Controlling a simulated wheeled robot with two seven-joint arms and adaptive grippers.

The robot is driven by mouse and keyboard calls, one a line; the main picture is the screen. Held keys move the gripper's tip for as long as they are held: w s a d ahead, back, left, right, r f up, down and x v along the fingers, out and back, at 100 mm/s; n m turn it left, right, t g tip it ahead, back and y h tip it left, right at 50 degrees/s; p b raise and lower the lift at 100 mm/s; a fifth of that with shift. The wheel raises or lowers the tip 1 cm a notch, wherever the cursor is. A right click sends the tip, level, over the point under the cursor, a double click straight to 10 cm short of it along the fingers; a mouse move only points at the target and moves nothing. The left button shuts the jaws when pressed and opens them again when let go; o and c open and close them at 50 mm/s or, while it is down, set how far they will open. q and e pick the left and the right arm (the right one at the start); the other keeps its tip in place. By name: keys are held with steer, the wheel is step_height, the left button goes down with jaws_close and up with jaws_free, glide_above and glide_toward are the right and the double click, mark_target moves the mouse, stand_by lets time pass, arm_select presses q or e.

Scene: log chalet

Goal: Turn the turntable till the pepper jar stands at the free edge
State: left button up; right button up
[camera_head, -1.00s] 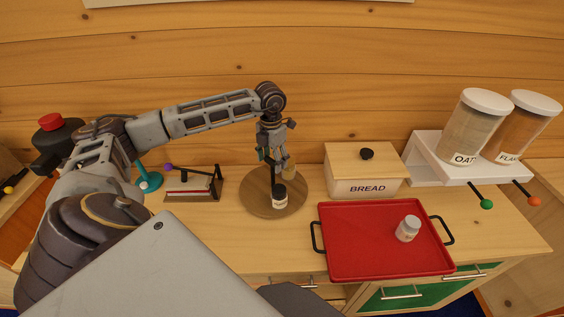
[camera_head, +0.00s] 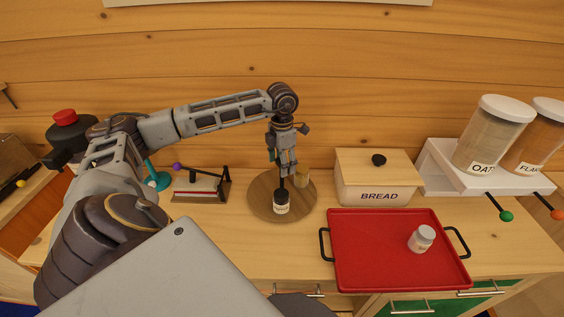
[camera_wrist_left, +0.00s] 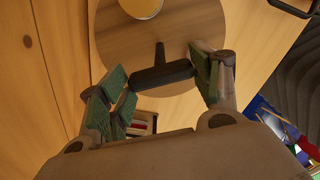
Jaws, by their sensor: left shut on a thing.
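The round wooden turntable (camera_head: 262,206) stands on the counter in the head view. My left gripper (camera_head: 283,170) is above the turntable. In the left wrist view its green-padded fingers (camera_wrist_left: 160,85) are shut on the black crossbar handle (camera_wrist_left: 163,75). My right gripper is out of view.
A red tray (camera_head: 385,250) with a white-lidded jar (camera_head: 422,239) lies front right. A bread box (camera_head: 378,180) stands just right of the turntable. A small lever device (camera_head: 200,187) is to the left. Canisters (camera_head: 492,135) stand on a white rack at the right.

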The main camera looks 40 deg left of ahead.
arm_select(q)
steer(key=o, duration=1.4)
steer(key=shift+o, duration=0.2)
steer(key=shift+r, duration=0.15)
step_height(320, 180, up, 12)
steer(key=shift+f, duration=0.2)
